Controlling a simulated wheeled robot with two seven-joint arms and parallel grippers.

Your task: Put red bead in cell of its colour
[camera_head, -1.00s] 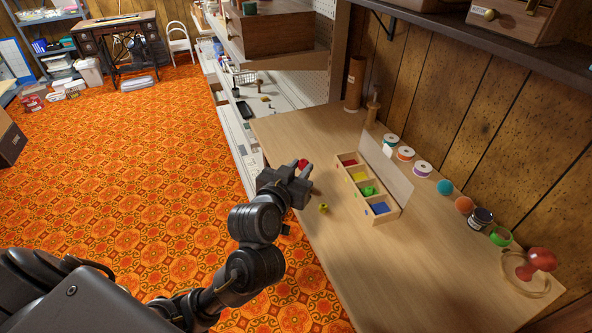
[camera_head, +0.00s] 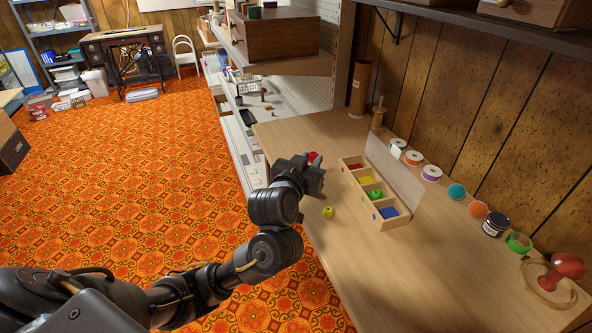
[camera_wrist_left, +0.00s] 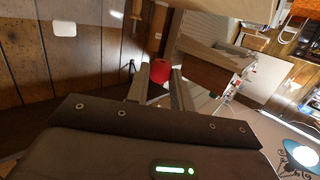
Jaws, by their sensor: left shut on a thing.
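The red bead (camera_head: 313,157) is held between the fingers of my left gripper (camera_head: 312,166), above the left edge of the wooden table. In the left wrist view the red bead (camera_wrist_left: 159,70) sits between the tips of the two fingers. The wooden tray (camera_head: 371,209) lies to the right of the gripper and has a row of cells. The red cell (camera_head: 354,166) is at the far end, then come yellow, green and blue cells. A green bead (camera_head: 375,194) lies in the green cell. My right gripper is not in view.
A yellow bead (camera_head: 328,211) lies on the table (camera_head: 362,262), left of the tray. A pale upright panel (camera_head: 393,172) stands along the tray's right side. Thread spools (camera_head: 431,174), jars and a red-topped object (camera_head: 567,266) line the wall side. The front of the table is clear.

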